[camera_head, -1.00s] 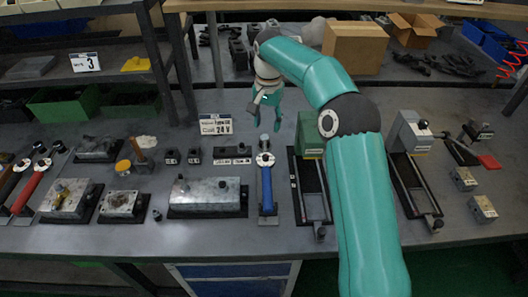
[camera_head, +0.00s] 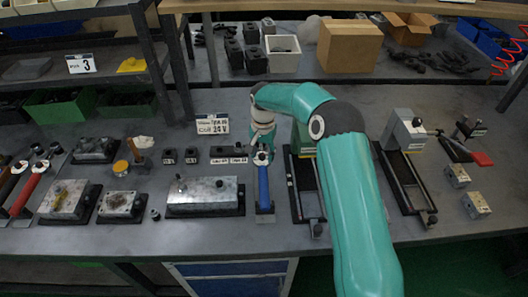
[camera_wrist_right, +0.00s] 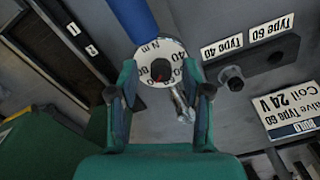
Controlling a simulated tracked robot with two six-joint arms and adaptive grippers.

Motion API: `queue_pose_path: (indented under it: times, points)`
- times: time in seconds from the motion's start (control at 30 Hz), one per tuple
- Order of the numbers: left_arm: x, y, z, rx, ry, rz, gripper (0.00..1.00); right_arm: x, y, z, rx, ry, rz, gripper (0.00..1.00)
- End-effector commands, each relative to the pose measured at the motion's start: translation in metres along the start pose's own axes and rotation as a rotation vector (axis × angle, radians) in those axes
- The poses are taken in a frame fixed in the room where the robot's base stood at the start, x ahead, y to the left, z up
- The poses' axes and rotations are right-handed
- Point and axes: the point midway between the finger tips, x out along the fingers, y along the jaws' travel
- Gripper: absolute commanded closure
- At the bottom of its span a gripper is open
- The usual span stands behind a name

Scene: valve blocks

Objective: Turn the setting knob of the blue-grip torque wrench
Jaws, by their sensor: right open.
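The blue-grip torque wrench (camera_head: 264,188) lies on the bench with its handle toward the front edge. In the right wrist view its blue grip (camera_wrist_right: 133,18) runs up from a white round scale marked N m (camera_wrist_right: 148,51). A dark setting knob (camera_wrist_right: 160,70) stands at the middle of this scale. My right gripper (camera_head: 262,147) is over the far end of the wrench and partly hides it. In the wrist view its open fingers (camera_wrist_right: 160,93) stand on either side of the knob, with gaps. I cannot tell their exact height. My left gripper is not in view.
A metal valve block (camera_head: 205,190) lies left of the wrench. A dark slotted frame (camera_head: 304,190) lies close on its right. A label card (camera_head: 212,126) marked 24 V stands behind. Several small black blocks sit left of the gripper. The bench front is clear.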

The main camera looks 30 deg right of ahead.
Motion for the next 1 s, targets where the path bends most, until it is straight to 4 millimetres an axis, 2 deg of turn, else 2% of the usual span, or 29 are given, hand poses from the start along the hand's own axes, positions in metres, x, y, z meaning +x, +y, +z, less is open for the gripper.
queue_pose_path:
  times: [0.1,0.3,0.4,0.5,0.73,1.0]
  points:
    - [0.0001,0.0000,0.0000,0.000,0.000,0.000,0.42,0.0000,-0.0001,0.0002,0.000,0.000,0.000,0.53]
    - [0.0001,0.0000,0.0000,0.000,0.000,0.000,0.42,-0.0002,0.0000,0.0002,0.000,-0.001,0.000,0.86]
    - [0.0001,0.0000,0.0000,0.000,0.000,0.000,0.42,-0.0002,0.0001,0.0002,0.000,-0.001,0.001,1.00]
    - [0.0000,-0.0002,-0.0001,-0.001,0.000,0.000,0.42,-0.0002,0.0047,-0.0043,0.005,-0.001,0.001,1.00]
    - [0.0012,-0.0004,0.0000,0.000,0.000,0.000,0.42,0.0001,0.0007,-0.0001,-0.022,-0.002,0.001,1.00]
    - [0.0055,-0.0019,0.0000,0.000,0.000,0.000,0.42,0.0009,0.0004,0.0006,-0.144,-0.005,0.000,1.00]
